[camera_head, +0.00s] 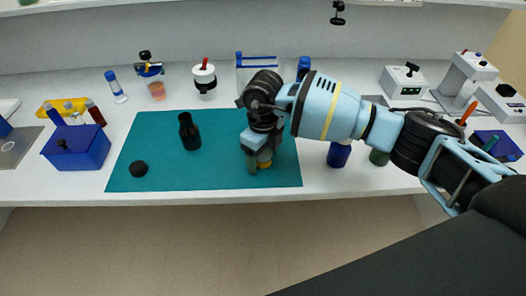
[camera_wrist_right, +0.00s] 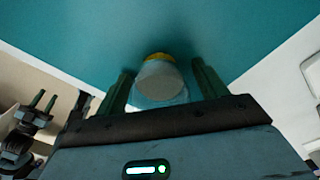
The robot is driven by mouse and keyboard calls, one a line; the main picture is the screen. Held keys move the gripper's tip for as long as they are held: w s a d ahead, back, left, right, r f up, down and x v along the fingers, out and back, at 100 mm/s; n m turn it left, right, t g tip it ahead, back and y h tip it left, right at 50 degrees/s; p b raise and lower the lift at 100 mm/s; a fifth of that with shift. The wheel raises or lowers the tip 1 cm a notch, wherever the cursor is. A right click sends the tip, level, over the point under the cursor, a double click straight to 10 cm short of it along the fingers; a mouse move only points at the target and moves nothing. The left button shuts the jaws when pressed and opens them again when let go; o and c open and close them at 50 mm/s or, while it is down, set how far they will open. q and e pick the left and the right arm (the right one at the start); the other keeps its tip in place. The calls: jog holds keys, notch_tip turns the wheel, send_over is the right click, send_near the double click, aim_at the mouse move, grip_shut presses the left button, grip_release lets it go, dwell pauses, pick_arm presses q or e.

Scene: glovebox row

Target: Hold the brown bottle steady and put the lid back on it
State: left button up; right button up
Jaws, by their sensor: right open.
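The brown bottle (camera_head: 189,133), very dark and without a lid, stands upright on the teal mat (camera_head: 220,178). A small round black lid (camera_head: 138,169) lies on the mat to the bottle's lower left. My right gripper (camera_head: 257,166) is at the mat's right side, apart from both, pointing down by a small yellow-rimmed thing (camera_head: 265,163). In the right wrist view my right gripper (camera_wrist_right: 163,88) is open, with a pale round top with a yellow rim (camera_wrist_right: 160,80) between its fingers; contact cannot be told. Two green prongs at the wrist view's left look like my left gripper (camera_wrist_right: 43,100).
A blue rack (camera_head: 78,150) with tubes stands left of the mat. A blue bottle (camera_head: 338,154) stands right of it, under my right arm. The mat's middle is clear between bottle and gripper.

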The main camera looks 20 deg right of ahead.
jog(key=shift+c, duration=0.4)
jog(key=c, duration=0.9)
jog(key=shift+r, duration=0.1)
jog(key=shift+r, duration=0.5)
jog(key=shift+s+a+r, duration=0.2)
jog(key=shift+r, duration=0.4)
jog(key=shift+s+a+r, duration=0.15)
jog(key=shift+r, duration=0.45)
jog(key=s+a, duration=0.3)
jog(key=s, duration=0.1)
jog(key=s+a+r, duration=0.1)
jog(key=s+a, duration=0.2)
jog(key=s, duration=0.1)
jog(key=s+a, duration=0.3)
jog(key=shift+s+a+r, duration=0.2)
jog(key=shift+s, duration=0.2)
